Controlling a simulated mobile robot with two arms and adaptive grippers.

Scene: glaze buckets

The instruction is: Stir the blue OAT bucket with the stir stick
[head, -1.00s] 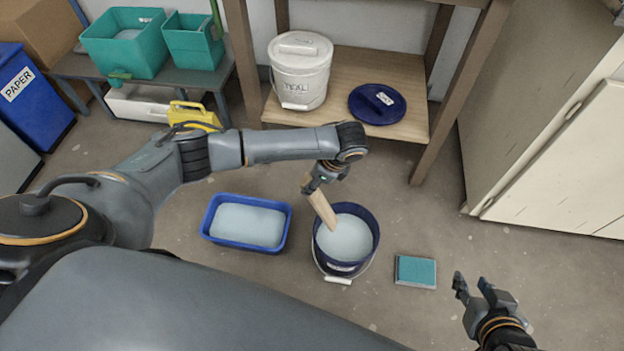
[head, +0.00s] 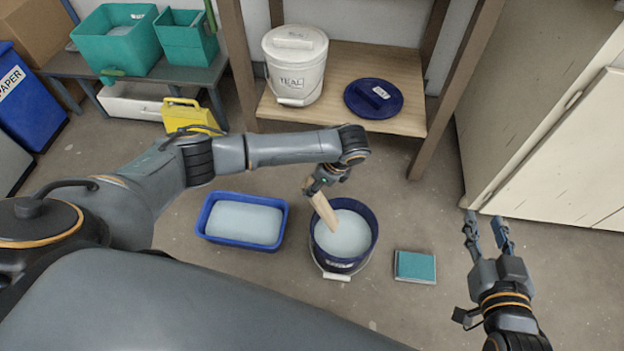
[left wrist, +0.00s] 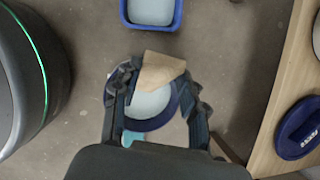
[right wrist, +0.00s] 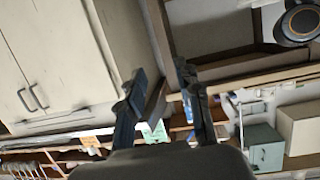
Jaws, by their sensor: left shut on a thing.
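The blue bucket (head: 343,240) stands on the floor, open, filled with pale liquid, its handle hanging at the front. Its label is too small to read. My left gripper (head: 325,182) is above the bucket's back left rim and is shut on the wooden stir stick (head: 324,211). The stick is tilted, its lower end in or at the liquid. The left wrist view shows the stick's broad top (left wrist: 160,70) between the fingers, with the bucket behind. My right gripper (head: 487,232) is open and empty, to the right of the bucket; it also shows open in the right wrist view (right wrist: 163,85).
A blue tray (head: 202,222) of pale liquid lies left of the bucket, a teal sponge-like block (head: 415,266) right of it. A white TEAL bucket (head: 294,70) and a dark blue lid (head: 373,99) are on the wooden shelf (head: 335,110). A cream cabinet (head: 560,150) stands at right.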

